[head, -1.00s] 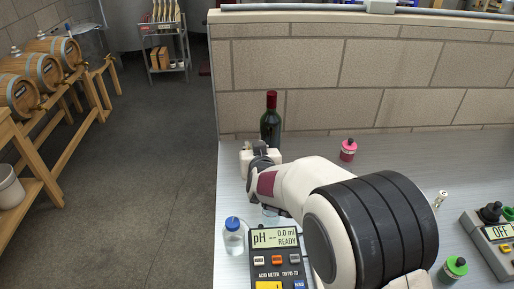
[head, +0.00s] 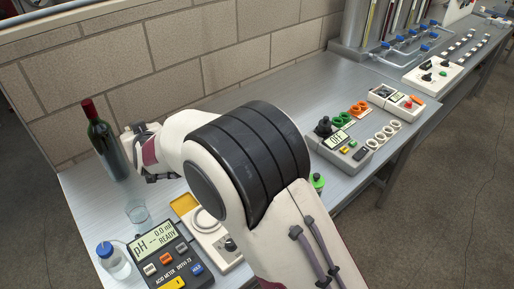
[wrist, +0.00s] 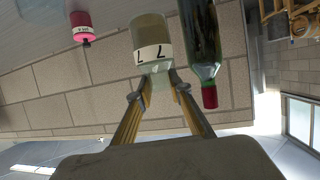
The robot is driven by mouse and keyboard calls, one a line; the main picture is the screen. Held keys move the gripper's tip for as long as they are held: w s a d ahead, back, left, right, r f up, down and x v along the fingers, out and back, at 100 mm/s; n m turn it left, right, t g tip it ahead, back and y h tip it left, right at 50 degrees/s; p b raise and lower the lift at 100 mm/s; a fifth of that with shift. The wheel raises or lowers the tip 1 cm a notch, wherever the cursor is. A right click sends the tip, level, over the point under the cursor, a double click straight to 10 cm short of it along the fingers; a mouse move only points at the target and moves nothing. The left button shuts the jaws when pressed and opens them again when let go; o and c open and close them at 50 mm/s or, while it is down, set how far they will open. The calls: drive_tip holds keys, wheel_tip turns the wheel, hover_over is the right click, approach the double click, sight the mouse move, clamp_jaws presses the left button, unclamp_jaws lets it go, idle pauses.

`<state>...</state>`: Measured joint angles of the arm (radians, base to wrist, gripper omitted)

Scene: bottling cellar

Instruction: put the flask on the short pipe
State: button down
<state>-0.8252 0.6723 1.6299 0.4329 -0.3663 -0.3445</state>
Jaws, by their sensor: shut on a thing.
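The flask (wrist: 150,38) is a pale, translucent bottle with a white band label in the wrist view. My gripper (wrist: 158,84) is shut on its narrow end, one finger on each side. In the head view my own arm hides the flask and the fingertips. At the back right of the head view, thin pipework with blue fittings (head: 409,47) runs along the bench. I cannot tell which piece is the short pipe.
A dark wine bottle (head: 106,144) stands close to my gripper. A glass beaker (head: 137,212), a blue-capped bottle (head: 113,262) and a pH meter (head: 170,259) stand at front left. Control boxes (head: 345,148) and white rings (head: 383,132) lie right. Bench (head: 275,94) is clear along the wall.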

drive_tip(key=w+d+r+m+t+h, duration=0.1)
drive_tip(key=w+d+r, duration=0.1)
drive_tip(key=w+d, duration=0.35)
drive_tip(key=w+d+r+m+h, duration=0.1)
drive_tip(key=w+d+r, duration=0.15)
drive_tip(key=d, duration=0.65)
drive_tip(key=w+d+r+m+t+h, duration=0.1)
drive_tip(key=w+d, duration=0.3)
drive_tip(key=d, duration=0.4)
drive_tip(key=s+d, duration=0.1)
drive_tip(key=d, duration=1.3)
drive_tip(key=shift+s+d+f, duration=0.15)
drive_tip(key=shift+s+d, duration=0.1)
drive_tip(key=shift+d, duration=0.1)
drive_tip(key=shift+f, duration=0.1)
wheel_tip(320, 180, down, 6)
drive_tip(key=shift+f, duration=0.1)
